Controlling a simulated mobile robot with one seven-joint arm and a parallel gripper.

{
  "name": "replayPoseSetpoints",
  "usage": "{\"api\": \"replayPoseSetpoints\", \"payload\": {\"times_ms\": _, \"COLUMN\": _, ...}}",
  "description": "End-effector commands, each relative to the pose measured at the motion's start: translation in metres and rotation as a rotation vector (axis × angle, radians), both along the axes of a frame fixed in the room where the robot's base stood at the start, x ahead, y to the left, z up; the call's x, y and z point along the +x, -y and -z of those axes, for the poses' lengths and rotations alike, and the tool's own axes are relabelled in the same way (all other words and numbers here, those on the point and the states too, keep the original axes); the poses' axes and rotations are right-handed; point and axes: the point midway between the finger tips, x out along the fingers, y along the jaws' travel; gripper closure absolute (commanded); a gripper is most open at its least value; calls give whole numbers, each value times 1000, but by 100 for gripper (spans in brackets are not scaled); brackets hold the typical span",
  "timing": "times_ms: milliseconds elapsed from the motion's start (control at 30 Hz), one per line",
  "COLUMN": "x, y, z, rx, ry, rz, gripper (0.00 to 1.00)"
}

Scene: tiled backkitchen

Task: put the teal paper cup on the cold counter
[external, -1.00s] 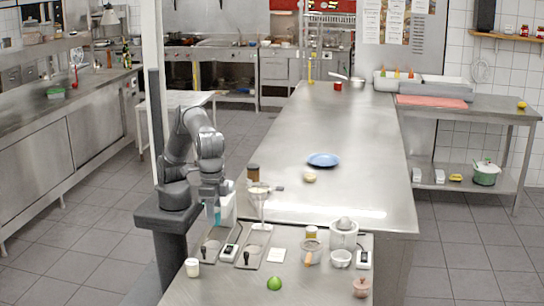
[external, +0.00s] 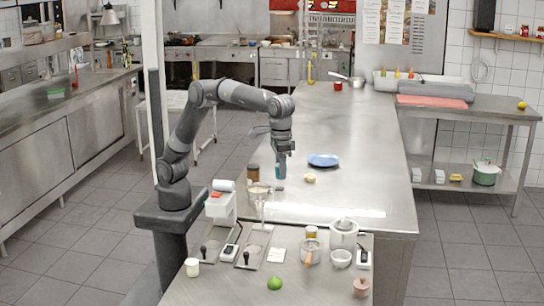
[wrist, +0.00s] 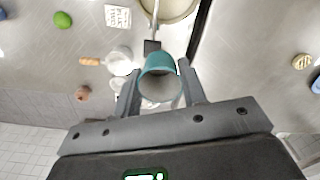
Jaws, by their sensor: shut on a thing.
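The teal paper cup (wrist: 158,66) is between the two fingers of my gripper (wrist: 158,92) in the wrist view, with its open rim facing the camera. My gripper (external: 281,160) is shut on the cup, which also shows as a small teal shape (external: 281,171) in the external view. My gripper holds it over the near-left part of the long steel counter (external: 340,200), left of the blue plate. I cannot tell whether the cup's base touches the counter. Which surface is the cold counter is not marked in these views.
A blue plate (external: 323,160) and a small pale round item (external: 310,179) lie right of the cup. A brown jar (external: 253,172) stands to its left. The long counter's far middle is clear.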

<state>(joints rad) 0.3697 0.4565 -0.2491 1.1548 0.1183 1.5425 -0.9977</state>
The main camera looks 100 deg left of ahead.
Motion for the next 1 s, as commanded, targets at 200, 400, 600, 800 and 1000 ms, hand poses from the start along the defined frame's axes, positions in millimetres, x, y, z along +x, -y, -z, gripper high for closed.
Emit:
{"api": "replayPoseSetpoints", "payload": {"times_ms": 200, "x": 14, "y": -109, "z": -3, "rx": 1, "ry": 1, "rz": -162, "gripper": 85}}
{"api": "replayPoseSetpoints", "payload": {"times_ms": 400, "x": 8, "y": -203, "z": -2, "rx": 1, "ry": 2, "rz": -308, "gripper": 85}}
{"api": "replayPoseSetpoints", "payload": {"times_ms": 600, "x": -15, "y": -289, "z": 2, "rx": 0, "ry": -1, "rz": -455, "gripper": 85}}
{"api": "replayPoseSetpoints", "payload": {"times_ms": 800, "x": -50, "y": -363, "z": 9, "rx": -4, "ry": -2, "rz": -602, "gripper": 85}}
{"api": "replayPoseSetpoints", "payload": {"times_ms": 1000, "x": -81, "y": -409, "z": 15, "rx": -7, "ry": -1, "rz": -705, "gripper": 85}}
